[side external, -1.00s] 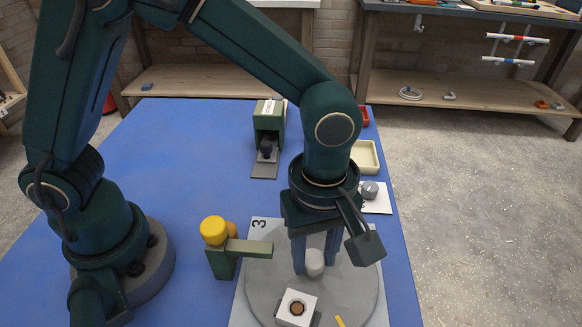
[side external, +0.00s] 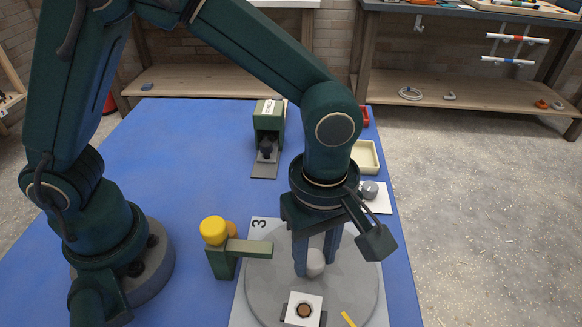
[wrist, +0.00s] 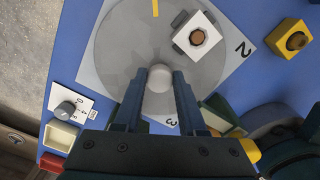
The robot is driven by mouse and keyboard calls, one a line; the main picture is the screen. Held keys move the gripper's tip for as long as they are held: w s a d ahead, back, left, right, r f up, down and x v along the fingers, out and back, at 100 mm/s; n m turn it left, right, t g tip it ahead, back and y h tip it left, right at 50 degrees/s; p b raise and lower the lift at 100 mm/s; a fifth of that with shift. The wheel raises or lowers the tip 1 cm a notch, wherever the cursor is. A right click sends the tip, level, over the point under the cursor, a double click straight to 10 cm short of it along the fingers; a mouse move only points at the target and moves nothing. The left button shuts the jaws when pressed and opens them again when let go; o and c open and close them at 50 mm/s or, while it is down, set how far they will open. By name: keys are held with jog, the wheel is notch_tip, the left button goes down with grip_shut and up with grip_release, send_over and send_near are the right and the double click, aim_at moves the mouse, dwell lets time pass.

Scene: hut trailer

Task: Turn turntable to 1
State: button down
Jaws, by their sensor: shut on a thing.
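The turntable is a grey disc (side external: 345,290) on a light square plate (side external: 243,310), with a pale round knob (side external: 316,264) at its centre. My gripper (wrist: 159,84) is shut on the knob, one finger on each side. A yellow mark (wrist: 155,8) lies near the disc's rim, at the top in the wrist view. The plate's printed "2" (wrist: 245,48) is at the right there, and its "3" (wrist: 171,123) is near my fingers. No "1" is visible. A white square block (wrist: 197,36) with a brown round centre rides on the disc in a dark holder.
A green stand with a yellow cap (side external: 214,231) reaches its arm over the disc's left edge. A green box (side external: 268,122), a cream tray (side external: 365,157) and a grey dial (side external: 369,190) on a white numbered card stand behind.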

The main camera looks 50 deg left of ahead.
aim_at(315, 260)
jog(key=shift+n, duration=0.8)
jog(key=shift+c, duration=2.4)
grip_release()
jog(key=shift+r, duration=0.1)
jog(key=shift+r, duration=2.5)
